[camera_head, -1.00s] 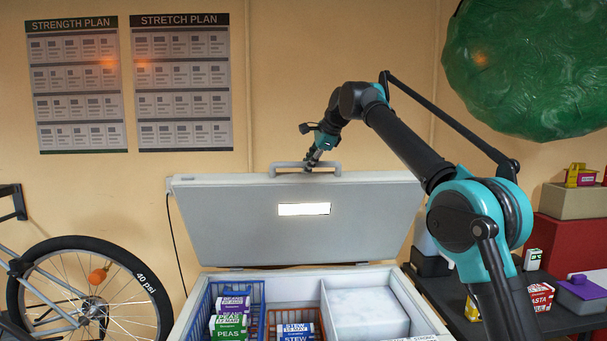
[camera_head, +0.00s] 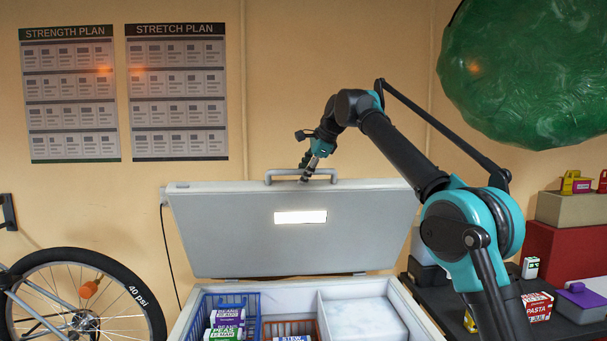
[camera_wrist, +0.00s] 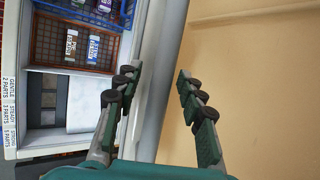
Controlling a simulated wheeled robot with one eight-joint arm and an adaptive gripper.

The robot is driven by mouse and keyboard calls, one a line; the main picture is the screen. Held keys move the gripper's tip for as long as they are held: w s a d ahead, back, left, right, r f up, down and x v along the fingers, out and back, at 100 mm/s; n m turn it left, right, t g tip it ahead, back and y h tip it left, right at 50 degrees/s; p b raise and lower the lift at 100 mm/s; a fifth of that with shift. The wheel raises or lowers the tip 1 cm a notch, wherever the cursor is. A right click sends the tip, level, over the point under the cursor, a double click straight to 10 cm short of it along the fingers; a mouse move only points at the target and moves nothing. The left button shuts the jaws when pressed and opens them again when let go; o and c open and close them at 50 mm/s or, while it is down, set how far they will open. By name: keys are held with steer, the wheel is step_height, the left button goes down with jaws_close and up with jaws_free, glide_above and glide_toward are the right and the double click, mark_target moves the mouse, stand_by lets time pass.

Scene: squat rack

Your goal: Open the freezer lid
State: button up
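The grey freezer lid (camera_head: 230,235) stands raised, tilted up close to upright at the back of the freezer (camera_head: 410,310). Its handle (camera_head: 285,172) is a bar along the top edge.
The open freezer holds a blue basket (camera_head: 250,298) and an orange basket (camera_head: 290,326) with food boxes. A bicycle wheel (camera_head: 112,268) is at left. A dark table (camera_head: 455,300) with boxes is at right. The wall (camera_head: 320,80) is close behind the lid.

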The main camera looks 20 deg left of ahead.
steer(key=shift+r, duration=0.1)
steer(key=v, duration=1.1)
steer(key=shift+d+r, duration=0.3)
steer(key=shift+s, duration=0.1)
steer(key=w+d+f+n+h, duration=0.1)
steer(key=w+d+f+n, duration=0.1)
steer(key=w+d+f, duration=0.4)
steer(key=s+d+f+n+t+h, duration=0.1)
steer(key=d+f+n, duration=0.1)
steer(key=d+f, duration=0.9)
steer(key=s+d+f+n+t+h, duration=0.1)
steer(key=d+f+n+h, duration=0.1)
steer(key=d+f, duration=0.85)
steer(key=s+d+f+n+h, duration=0.1)
steer(key=s+d+f, duration=0.45)
steer(key=d, duration=0.25)
steer(key=s+d+f+n, duration=0.1)
steer(key=s+d+f, duration=0.4)
steer(key=d+f, duration=0.25)
steer(key=s+d+f+n+h, duration=0.1)
steer(key=s+d+f, duration=0.4)
steer(key=s+f, duration=0.3)
steer(key=s+d+f+n+h, duration=0.1)
steer(key=s+d+f, duration=0.4)
steer(key=s+f, duration=0.3)
steer(key=s, duration=0.4)
steer(key=shift+s+f+n+g, duration=0.2)
steer(key=shift+n+g, duration=0.1)
steer(key=shift+n, duration=0.1)
